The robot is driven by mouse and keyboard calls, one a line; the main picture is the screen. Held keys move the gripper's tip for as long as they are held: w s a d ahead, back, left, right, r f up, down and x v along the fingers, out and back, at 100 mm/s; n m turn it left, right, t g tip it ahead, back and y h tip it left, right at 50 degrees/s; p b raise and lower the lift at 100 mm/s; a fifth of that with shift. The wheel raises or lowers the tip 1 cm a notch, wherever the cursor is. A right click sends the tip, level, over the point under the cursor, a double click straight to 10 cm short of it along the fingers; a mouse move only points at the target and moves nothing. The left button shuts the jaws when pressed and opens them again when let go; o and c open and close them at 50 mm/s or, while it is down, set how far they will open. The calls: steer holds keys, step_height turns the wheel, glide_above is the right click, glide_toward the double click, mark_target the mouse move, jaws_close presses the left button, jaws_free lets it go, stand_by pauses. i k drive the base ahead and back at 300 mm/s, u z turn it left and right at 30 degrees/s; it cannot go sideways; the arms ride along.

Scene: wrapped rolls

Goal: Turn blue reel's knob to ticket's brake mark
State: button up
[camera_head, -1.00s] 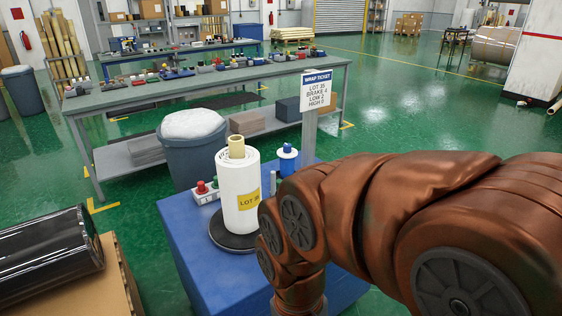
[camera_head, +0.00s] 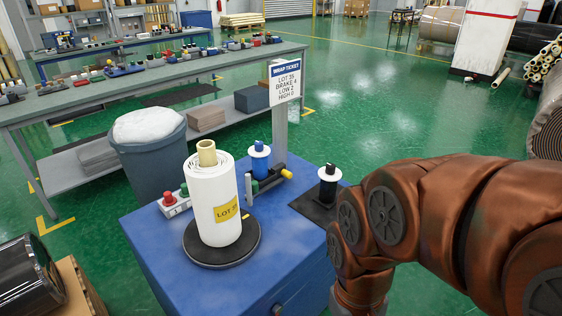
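The knob's pointer and any scale marks are too small to read. My brown arm comes in from the right and bends down at the cabinet's right edge. My gripper is out of view below the picture, right of and nearer than the blue reel.
A white wrapped roll (camera_head: 212,205) stands on a black turntable (camera_head: 222,249), left of the blue reel. A black-topped reel (camera_head: 328,182) stands to the right, close to my arm. The blue cabinet top (camera_head: 285,235) is clear in front.

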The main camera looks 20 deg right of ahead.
mark_target(258, 145)
steer(key=z, duration=1.4)
steer(key=i, duration=1.8)
steer(key=u, duration=3.25)
